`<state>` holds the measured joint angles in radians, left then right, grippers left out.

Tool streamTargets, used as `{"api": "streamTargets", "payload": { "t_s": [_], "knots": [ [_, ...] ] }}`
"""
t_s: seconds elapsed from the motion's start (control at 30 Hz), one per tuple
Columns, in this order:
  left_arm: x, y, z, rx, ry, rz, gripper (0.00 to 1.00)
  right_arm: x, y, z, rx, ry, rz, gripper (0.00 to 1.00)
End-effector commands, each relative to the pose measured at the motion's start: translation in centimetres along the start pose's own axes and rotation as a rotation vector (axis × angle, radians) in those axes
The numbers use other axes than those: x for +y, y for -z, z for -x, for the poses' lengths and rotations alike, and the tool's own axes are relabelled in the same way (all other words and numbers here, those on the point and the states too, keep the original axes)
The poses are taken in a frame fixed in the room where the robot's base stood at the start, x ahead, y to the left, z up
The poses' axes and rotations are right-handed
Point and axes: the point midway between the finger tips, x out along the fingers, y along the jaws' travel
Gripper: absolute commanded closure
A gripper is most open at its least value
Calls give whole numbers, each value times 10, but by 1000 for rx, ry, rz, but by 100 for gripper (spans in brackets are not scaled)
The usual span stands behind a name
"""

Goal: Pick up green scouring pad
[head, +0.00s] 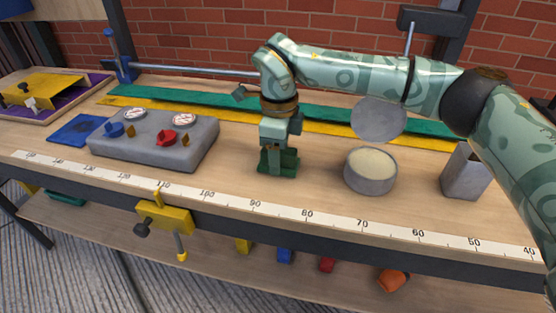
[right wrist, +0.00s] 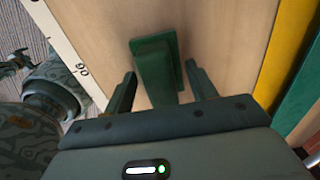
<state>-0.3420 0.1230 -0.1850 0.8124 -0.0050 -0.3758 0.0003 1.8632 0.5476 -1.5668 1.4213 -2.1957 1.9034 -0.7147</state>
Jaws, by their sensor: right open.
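The green scouring pad (right wrist: 156,66) is a dark green block on the wooden worktop. In the right wrist view it lies between the two fingers of my right gripper (right wrist: 161,72), with a visible gap on each side. In the head view my right gripper (head: 279,160) points down at the worktop, and the pad (head: 290,169) shows at its fingertips, partly hidden by them. The right gripper is open and holds nothing. My left gripper does not show in the head view.
A grey control box (head: 153,140) with red and blue knobs stands left of the gripper. A round tin (head: 370,178) and a grey metal container (head: 466,172) stand to the right. A white ruler strip (head: 284,211) runs along the front edge. Green and yellow strips lie behind.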

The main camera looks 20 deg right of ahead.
Motion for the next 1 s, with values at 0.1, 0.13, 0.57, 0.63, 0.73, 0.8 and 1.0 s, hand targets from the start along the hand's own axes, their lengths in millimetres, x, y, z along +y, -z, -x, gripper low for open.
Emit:
{"api": "streamTargets", "payload": {
  "t_s": [0.1, 0.13, 0.57, 0.63, 0.73, 0.8, 1.0],
  "knots": [
    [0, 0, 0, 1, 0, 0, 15, 0, 0, 1, 0, 0, 0, 63],
    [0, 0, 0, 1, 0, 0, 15, 0, 0, 1, 0, 0, 0, 71],
    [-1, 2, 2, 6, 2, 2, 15, 0, 0, 4, 0, 0, 0, 93],
    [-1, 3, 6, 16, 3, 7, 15, 1, 0, 11, -1, 1, 0, 93],
    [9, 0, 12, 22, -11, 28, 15, 1, 0, 29, -3, 5, 0, 93],
    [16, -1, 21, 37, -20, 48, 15, 4, 1, 49, -5, 7, 2, 93],
    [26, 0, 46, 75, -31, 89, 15, 47, 12, 101, -7, 8, 6, 93]
  ]
}}
